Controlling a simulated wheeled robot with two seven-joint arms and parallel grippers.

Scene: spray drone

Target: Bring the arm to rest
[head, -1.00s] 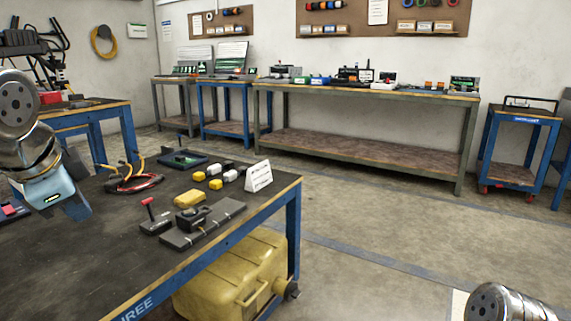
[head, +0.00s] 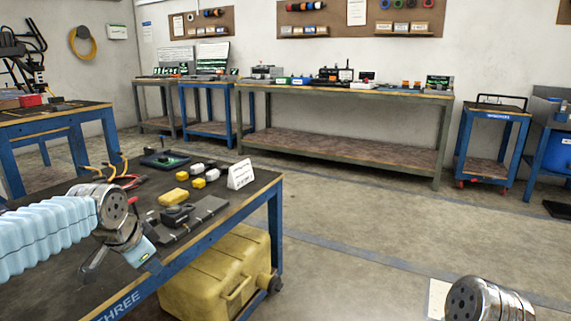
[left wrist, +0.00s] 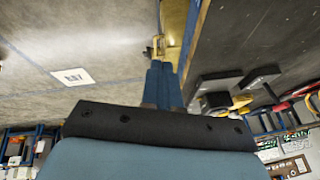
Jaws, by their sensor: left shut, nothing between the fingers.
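My left arm (head: 45,232) comes in from the left over the near workbench (head: 60,290), with its wrist bent down. My left gripper (head: 153,266) is over the bench's front edge, near the lettered rail. In the left wrist view the two blue fingers (left wrist: 163,80) lie together, shut with nothing between them. Of my right arm, only a silver rounded part (head: 482,300) shows at the bottom right; its gripper is out of view.
On the workbench are a black device (head: 178,215), a grey plate (head: 205,212), yellow and white blocks (head: 198,183), a white sign (head: 240,174) and cables (head: 125,180). A yellow container (head: 215,275) stands beneath it. The floor (head: 350,225) to the right is open.

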